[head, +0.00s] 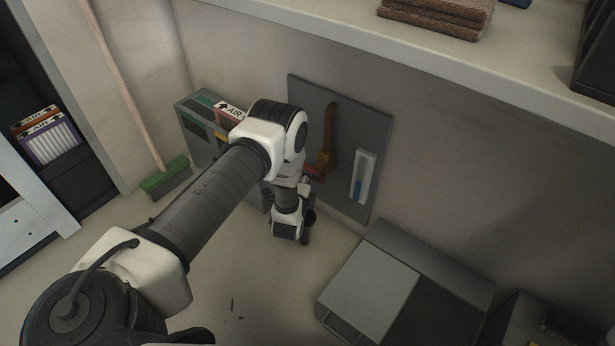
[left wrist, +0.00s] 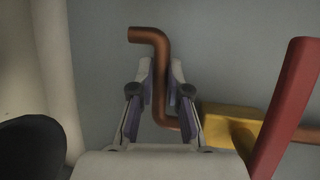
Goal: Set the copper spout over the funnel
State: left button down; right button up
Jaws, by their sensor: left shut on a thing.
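The copper spout (left wrist: 148,35) is a bent brown pipe in the left wrist view. My left gripper (left wrist: 160,92) is shut on its straight middle, one finger on each side. The spout's bent end sticks out past the fingertips. Beside it is a yellow valve block (left wrist: 222,118) with a red lever (left wrist: 284,112). There my wrist hides the spout and gripper. I cannot make out a funnel for certain. My right gripper is out of view.
A white gauge with a blue part (head: 363,177) is on the panel. A grey cabinet (head: 210,130) stands left of it, a grey box (head: 370,285) on the floor at right. A green broom (head: 165,177) leans at left. A shelf (head: 420,50) overhangs.

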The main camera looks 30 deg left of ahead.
pick_arm(q)
jog(key=shift+s+d+f+n+g+y+b, duration=0.1)
jog(key=shift+s+d+n+g+y+b, duration=0.85)
jog(key=shift+n+g+y, duration=1.15)
jog(key=shift+s+d+r+n+g+y+b, duration=0.1)
jog(key=shift+s+d+n+g+y+b, duration=0.35)
jog(key=shift+n+g+y+b, duration=1.6)
jog(key=shift+s+d+f+n+g+y+b, duration=0.1)
jog(key=shift+s+d+n+g+y+b, duration=0.55)
jog(key=shift+n+g, duration=2.4)
jog(key=shift+y, duration=0.4)
jog(key=c, duration=1.1)
grip_release()
jog(key=shift+c, duration=0.2)
jog(key=shift+d, duration=0.1)
